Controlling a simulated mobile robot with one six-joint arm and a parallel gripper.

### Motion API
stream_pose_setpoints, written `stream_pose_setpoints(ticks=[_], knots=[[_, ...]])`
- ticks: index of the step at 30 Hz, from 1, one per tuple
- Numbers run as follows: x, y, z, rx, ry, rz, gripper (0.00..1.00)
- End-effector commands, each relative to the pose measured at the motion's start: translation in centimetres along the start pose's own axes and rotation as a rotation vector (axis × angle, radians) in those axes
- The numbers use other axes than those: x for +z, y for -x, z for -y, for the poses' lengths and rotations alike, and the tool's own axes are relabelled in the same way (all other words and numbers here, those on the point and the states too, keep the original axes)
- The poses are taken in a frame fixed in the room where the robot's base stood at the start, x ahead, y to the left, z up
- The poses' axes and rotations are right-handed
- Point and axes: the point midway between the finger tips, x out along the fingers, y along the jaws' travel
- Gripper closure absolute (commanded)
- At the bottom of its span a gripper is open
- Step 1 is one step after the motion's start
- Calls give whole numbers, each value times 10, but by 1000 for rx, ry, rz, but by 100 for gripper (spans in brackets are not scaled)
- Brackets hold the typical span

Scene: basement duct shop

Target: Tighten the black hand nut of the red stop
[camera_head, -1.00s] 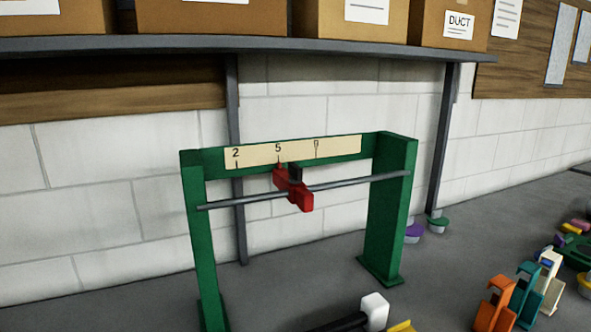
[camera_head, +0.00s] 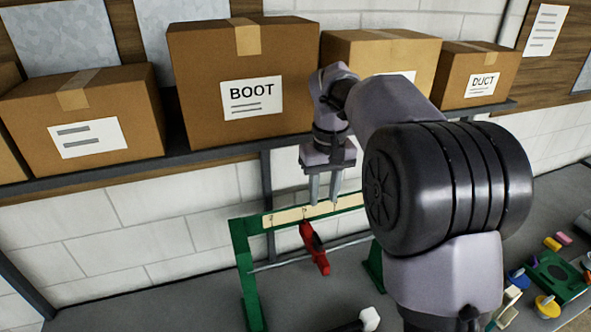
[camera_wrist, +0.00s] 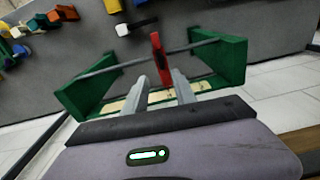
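The red stop (camera_head: 314,250) sits on a thin grey rod (camera_head: 283,263) that runs across a green frame (camera_head: 244,268). A pale scale strip (camera_head: 284,217) is on the frame's top bar. A small dark part (camera_head: 318,241), which looks like the black hand nut, shows against the stop; its threads cannot be seen. My gripper (camera_head: 325,200) points down above the stop, near the strip, with its two fingers apart and empty. In the wrist view the red stop (camera_wrist: 158,55) shows beyond and between the spread fingertips (camera_wrist: 160,77); the nut cannot be made out there.
Cardboard boxes (camera_head: 245,90) stand on a shelf (camera_head: 190,157) behind and above the frame. A white-headed tool (camera_head: 369,318) lies on the bench in front. Coloured parts and a green tray (camera_head: 556,277) are at the right. Bench left of the frame is clear.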

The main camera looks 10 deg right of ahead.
Motion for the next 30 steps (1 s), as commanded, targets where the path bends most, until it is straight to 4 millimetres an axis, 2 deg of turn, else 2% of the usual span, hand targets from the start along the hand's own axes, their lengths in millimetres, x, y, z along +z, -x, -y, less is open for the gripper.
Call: stream_pose_setpoints(ticks=[1,2,5,7,21,25,30], knots=[[-9,17,-2,2,13,18,67],[-12,17,-4,4,21,24,67],[-18,11,-6,6,34,38,67],[-18,1,-6,7,36,41,67],[-12,-130,-7,6,34,41,67],[-12,-152,-7,6,34,40,67],[-12,-164,-7,6,33,37,67]])
